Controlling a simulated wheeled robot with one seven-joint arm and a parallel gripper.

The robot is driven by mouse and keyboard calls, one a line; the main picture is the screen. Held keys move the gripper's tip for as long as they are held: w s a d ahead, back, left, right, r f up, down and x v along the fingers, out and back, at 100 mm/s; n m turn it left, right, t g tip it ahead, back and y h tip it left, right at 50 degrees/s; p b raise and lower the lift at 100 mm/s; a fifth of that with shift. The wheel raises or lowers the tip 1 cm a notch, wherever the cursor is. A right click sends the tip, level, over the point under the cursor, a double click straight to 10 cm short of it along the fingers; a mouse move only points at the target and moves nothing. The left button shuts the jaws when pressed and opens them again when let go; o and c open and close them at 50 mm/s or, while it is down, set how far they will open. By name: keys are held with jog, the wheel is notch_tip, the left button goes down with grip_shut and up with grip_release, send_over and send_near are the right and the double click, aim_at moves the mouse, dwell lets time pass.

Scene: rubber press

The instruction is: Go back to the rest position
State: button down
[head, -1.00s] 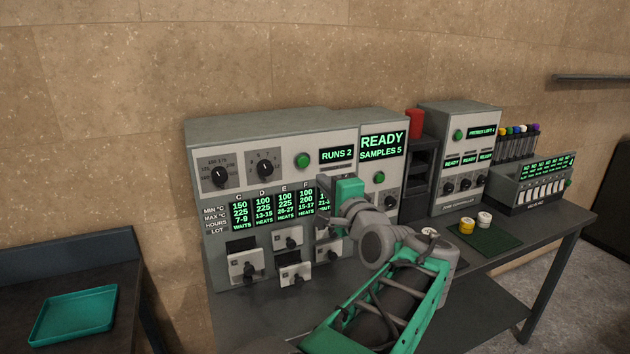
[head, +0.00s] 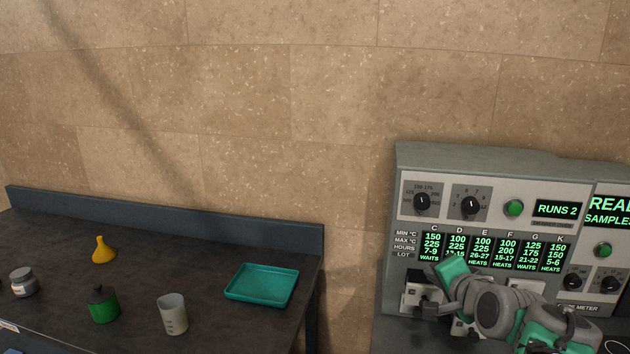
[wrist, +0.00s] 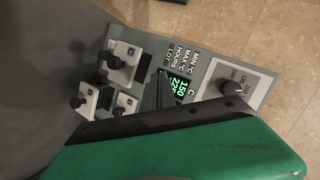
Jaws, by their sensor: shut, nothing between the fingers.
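In the head view my arm comes in at the lower right. My gripper (head: 430,309) is in front of the lower left part of the grey oven cabinet (head: 612,152), by a pale drawer front (head: 417,277). It is shut, with nothing seen held in it. My arm and gripper hide part of the drawers. The wrist view shows several small drawer fronts with dark knobs and a temperature dial (wrist: 232,87), all turned sideways. A green part of my own arm fills the bottom of that view.
A dark bench (head: 232,325) on the left holds a teal tray (head: 262,284), a beaker (head: 172,314), a green pot (head: 103,306), a yellow funnel (head: 103,251) and a grey jar (head: 23,282). A gap separates this bench from the cabinet. The wall behind is bare.

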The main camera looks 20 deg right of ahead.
jog(key=s+a+f+n+g+y, duration=0.1)
jog(key=a+f+n+g+y, duration=0.15)
jog(key=a+f+n, duration=0.45)
jog(key=a+f+n+g+y, duration=0.1)
jog(key=a+f+n+g, duration=0.15)
jog(key=a, duration=0.85)
jog(key=s+a+f+n+g, duration=0.4)
jog(key=s+a+f+n, duration=0.1)
jog(key=s+a, duration=0.3)
jog(key=shift+s+a+n, duration=0.4)
jog(key=shift+s+n, duration=0.05)
jog(key=shift+n, duration=0.2)
jog(key=c, duration=2.1)
grip_release()
jog(key=shift+f+h, duration=0.1)
jog(key=shift+h, duration=0.15)
